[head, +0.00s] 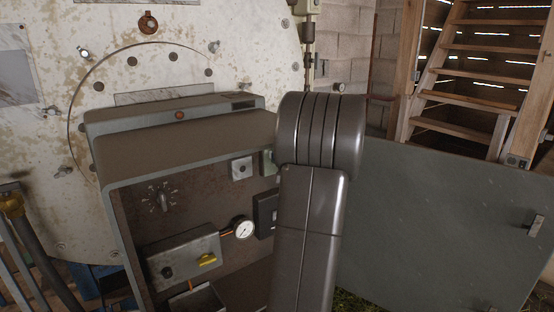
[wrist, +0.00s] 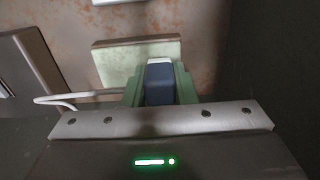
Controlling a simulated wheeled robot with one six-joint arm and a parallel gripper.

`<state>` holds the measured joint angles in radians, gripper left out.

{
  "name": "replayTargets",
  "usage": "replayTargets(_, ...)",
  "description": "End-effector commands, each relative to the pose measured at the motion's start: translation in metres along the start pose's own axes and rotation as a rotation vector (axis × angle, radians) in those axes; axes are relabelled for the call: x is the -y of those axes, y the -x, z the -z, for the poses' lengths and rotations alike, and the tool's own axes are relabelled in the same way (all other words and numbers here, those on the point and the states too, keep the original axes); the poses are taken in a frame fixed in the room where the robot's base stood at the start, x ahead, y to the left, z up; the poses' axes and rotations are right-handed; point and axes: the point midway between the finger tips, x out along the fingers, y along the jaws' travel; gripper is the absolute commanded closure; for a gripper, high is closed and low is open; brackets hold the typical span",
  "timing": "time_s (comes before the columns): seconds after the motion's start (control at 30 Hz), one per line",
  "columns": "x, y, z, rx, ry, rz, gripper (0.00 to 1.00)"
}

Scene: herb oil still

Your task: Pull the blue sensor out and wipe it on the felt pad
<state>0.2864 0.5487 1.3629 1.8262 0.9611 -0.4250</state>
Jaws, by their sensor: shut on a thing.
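The blue sensor (wrist: 160,82), a small dark blue block with a paler top, shows in the middle of the wrist view. My gripper (wrist: 160,92) is shut on it, with a green finger on either side. A pale green plate (wrist: 112,62) is on the rust-stained panel behind the sensor; I cannot tell whether the sensor touches it. A white cable (wrist: 58,100) runs in from the left towards the fingers. In the head view my arm hides the gripper and the sensor. Part of a pale green plate (head: 268,162) shows beside my arm. I cannot identify the felt pad.
The open grey cabinet (head: 190,140) holds a gauge (head: 243,229), a grey box with a yellow knob (head: 207,259), a dark box (head: 265,215) and a white plate (head: 242,168). A large grey door (head: 440,220) stands right of my arm. Wooden stairs (head: 475,85) are behind.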

Motion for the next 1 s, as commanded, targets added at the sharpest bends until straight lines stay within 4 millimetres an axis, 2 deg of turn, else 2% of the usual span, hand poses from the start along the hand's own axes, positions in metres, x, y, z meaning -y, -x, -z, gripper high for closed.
replayTargets(0.6, -0.003, 0.038, 0.001, -0.002, 0.000, -0.003, 1.00)
replayTargets(1.0, -0.002, 0.040, 0.000, -0.001, -0.002, -0.003, 1.00)
